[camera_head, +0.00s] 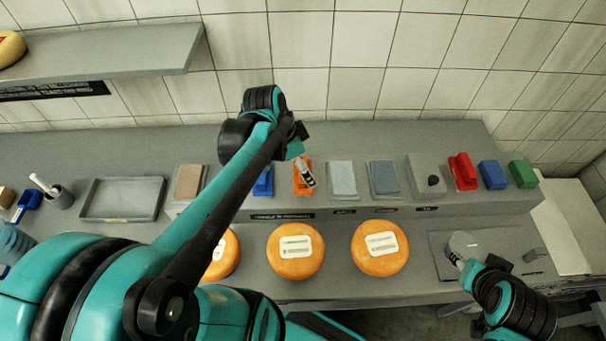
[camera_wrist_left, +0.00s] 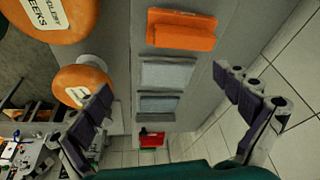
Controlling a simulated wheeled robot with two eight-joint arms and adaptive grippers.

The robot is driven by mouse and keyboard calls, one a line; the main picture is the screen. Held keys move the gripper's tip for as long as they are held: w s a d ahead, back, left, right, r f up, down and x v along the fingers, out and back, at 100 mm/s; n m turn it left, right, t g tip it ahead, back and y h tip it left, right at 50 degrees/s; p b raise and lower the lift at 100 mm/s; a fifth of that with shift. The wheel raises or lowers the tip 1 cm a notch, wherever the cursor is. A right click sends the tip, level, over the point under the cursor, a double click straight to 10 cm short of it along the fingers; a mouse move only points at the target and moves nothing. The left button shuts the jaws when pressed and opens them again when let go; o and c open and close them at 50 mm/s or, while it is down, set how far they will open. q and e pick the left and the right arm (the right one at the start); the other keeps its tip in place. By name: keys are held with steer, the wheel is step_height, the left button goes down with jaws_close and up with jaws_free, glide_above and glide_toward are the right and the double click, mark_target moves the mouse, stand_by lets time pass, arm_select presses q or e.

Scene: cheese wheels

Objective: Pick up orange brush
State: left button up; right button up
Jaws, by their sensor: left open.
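The orange brush (camera_head: 301,187) lies on the raised grey shelf, between a blue brush (camera_head: 263,182) and a light grey pad (camera_head: 343,180). My left gripper (camera_head: 302,168) is above it, and one finger covers part of the brush in the head view. The left wrist view shows the orange brush (camera_wrist_left: 182,31) at the top, beyond the spread fingers of my left gripper (camera_wrist_left: 163,85). Nothing is between those fingers. My right gripper (camera_head: 470,258) is low at the right by a grey board; its finger opening is unclear.
A dark grey pad (camera_head: 384,179), a grey block with a black knob (camera_head: 426,176) and a red brush (camera_head: 463,171) stand to the right. Orange cheese wheels (camera_head: 296,251) sit on the lower counter in front. A wall shelf (camera_head: 110,58) hangs upper left.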

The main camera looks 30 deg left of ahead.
arm_select(q)
steer(key=w+a+f+m+h, duration=0.2)
steer(key=a+m, duration=0.2)
steer(key=a, duration=0.1)
steer(key=shift+g, duration=0.5)
steer(key=x, duration=0.2)
steer(key=b+x, duration=0.1)
steer(key=x, duration=0.2)
steer(key=w+x, duration=0.1)
steer(key=x, duration=0.2)
steer(key=shift+a+b, duration=0.15)
steer(key=shift+b, duration=0.25)
steer(key=c, duration=1.1)
